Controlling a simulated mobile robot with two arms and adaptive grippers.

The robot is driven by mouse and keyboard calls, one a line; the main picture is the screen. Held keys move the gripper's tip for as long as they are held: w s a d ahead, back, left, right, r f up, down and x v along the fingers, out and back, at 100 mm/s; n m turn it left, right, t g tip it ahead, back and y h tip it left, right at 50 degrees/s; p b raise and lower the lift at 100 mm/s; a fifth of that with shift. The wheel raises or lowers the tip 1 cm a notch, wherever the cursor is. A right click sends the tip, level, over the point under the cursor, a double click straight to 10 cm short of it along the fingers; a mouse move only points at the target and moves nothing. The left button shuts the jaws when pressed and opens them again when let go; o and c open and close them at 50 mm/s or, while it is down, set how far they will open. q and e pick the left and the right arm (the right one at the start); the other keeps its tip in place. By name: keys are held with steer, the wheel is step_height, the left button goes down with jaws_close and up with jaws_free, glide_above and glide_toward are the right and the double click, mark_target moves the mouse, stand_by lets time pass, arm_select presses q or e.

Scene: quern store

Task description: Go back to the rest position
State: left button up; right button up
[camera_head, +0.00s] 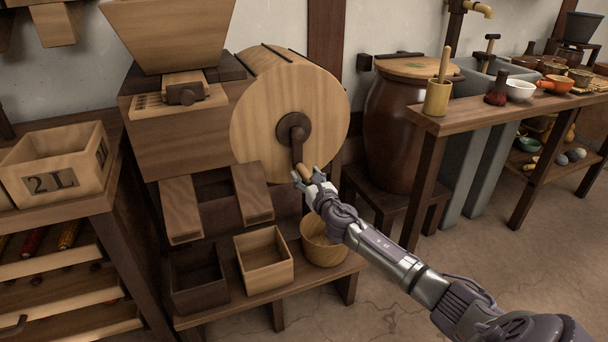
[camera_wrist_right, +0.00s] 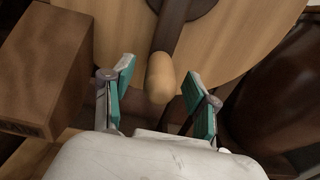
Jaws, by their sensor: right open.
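My right gripper (camera_head: 309,178) is open at the crank handle of the wooden drum in the head view. The handle's pale wooden grip (camera_wrist_right: 159,78) shows between the two green-padded fingers in the right wrist view (camera_wrist_right: 158,98), with a gap on each side. The dark crank arm (camera_head: 297,148) hangs down from the hub of the round drum face (camera_head: 262,115). My right arm reaches in from the lower right. My left gripper is not in view.
Below the drum, a low bench holds a dark box (camera_head: 197,280), a pale box (camera_head: 264,260) and a round tub (camera_head: 322,240). A table (camera_head: 470,118) with bowls and a brown barrel (camera_head: 390,130) stand to the right. A 2L box (camera_head: 57,182) is at left. The floor at lower right is bare.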

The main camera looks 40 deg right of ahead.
steer(key=shift+w, duration=0.15)
jaws_close()
stand_by(0.7)
